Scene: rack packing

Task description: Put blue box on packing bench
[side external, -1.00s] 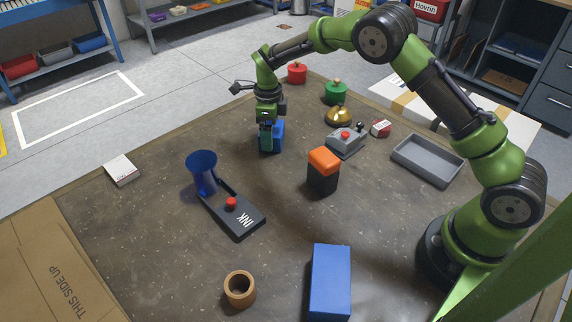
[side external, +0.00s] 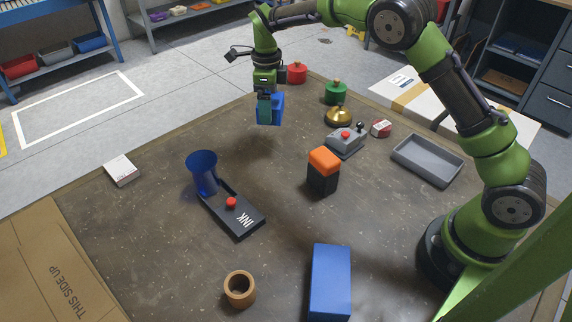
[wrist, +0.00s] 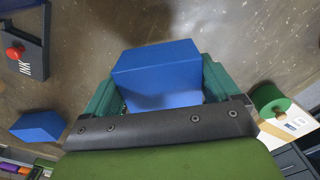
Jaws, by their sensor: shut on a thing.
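A blue box (side external: 276,110) is held by my gripper (side external: 265,106) above the far part of the dark brown work surface (side external: 150,230), with bare surface showing below it. In the wrist view the blue box (wrist: 157,72) sits between the two green fingers, which are shut on its sides. The box looks roughly level. A second, longer blue box (side external: 330,282) lies at the front of the surface, apart from my gripper. No separate surface is marked as the packing bench.
A blue cup (side external: 202,173), a black INK pad (side external: 242,217) and an orange-topped black box (side external: 323,172) stand nearby. A red pot (side external: 297,73), green pot (side external: 336,93), brass bell (side external: 339,117), grey button box (side external: 345,141) and grey tray (side external: 428,160) are right.

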